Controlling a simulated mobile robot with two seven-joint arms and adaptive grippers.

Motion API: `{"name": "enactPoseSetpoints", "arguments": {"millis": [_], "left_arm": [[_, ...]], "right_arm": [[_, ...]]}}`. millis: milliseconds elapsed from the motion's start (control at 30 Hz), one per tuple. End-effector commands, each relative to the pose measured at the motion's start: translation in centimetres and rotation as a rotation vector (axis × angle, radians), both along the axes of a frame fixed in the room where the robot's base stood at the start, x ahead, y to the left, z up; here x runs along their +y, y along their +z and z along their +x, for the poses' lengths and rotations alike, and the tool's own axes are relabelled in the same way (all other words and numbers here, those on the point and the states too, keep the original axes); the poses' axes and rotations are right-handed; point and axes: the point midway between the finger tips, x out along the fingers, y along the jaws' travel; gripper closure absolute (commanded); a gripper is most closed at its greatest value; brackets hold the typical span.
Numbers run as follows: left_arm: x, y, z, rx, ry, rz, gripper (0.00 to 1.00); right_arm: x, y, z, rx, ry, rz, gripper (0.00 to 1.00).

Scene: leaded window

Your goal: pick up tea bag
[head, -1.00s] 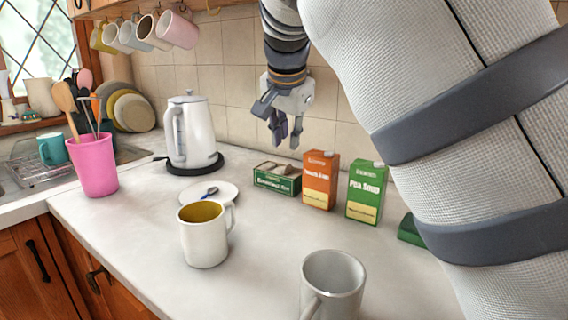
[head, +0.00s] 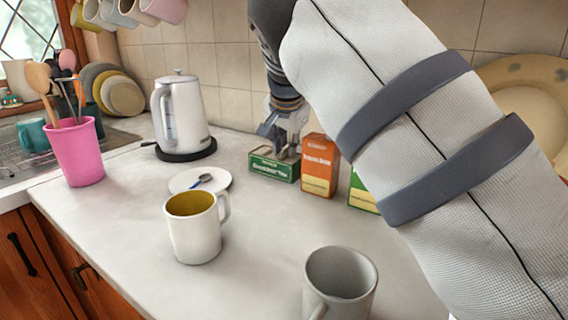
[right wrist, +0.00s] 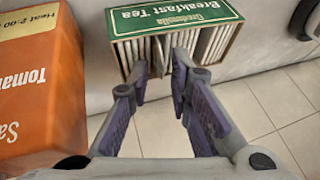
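The tea bags (right wrist: 212,42) stand in a row of pale, thin packets in the open green Breakfast Tea box (right wrist: 172,17). In the head view the box (head: 272,168) stands on the counter by the wall. My right gripper (head: 283,150) is down at the box's open top and partly hides the bags. In the right wrist view the right gripper (right wrist: 160,70) is open, its two fingertips apart at the edge of the row. Whether a fingertip touches a bag I cannot tell. My left gripper is in neither view.
An orange tomato soup carton (head: 320,165) stands close beside the box, with a green carton (head: 361,194) partly behind my arm. A kettle (head: 182,115), saucer (head: 200,180), white mug (head: 194,228) and grey mug (head: 340,280) stand on the counter (head: 115,225).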

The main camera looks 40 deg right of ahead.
Motion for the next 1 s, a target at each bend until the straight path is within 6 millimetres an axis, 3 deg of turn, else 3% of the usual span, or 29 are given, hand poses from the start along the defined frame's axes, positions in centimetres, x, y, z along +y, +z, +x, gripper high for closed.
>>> {"name": "enactPoseSetpoints", "arguments": {"millis": [133, 300, 667, 767, 900, 1000], "left_arm": [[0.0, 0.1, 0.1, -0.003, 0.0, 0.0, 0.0], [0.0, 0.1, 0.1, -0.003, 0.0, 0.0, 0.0], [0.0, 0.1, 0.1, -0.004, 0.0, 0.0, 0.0], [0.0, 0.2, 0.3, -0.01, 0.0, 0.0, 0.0], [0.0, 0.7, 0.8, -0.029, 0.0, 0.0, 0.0], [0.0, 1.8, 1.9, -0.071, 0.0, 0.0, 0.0]], "right_arm": [[0.0, 0.2, 0.0, -0.002, 0.0, 0.001, 0.81], [0.0, 0.2, 0.0, -0.002, 0.0, 0.001, 1.0], [0.0, 0.3, -0.1, -0.002, 0.0, 0.002, 1.0], [0.0, 1.1, 0.0, -0.004, 0.0, 0.001, 1.0], [0.0, 3.9, -0.1, -0.01, 0.001, -0.001, 1.0], [1.8, 6.4, -0.5, -0.016, 0.004, -0.001, 1.0]]}}
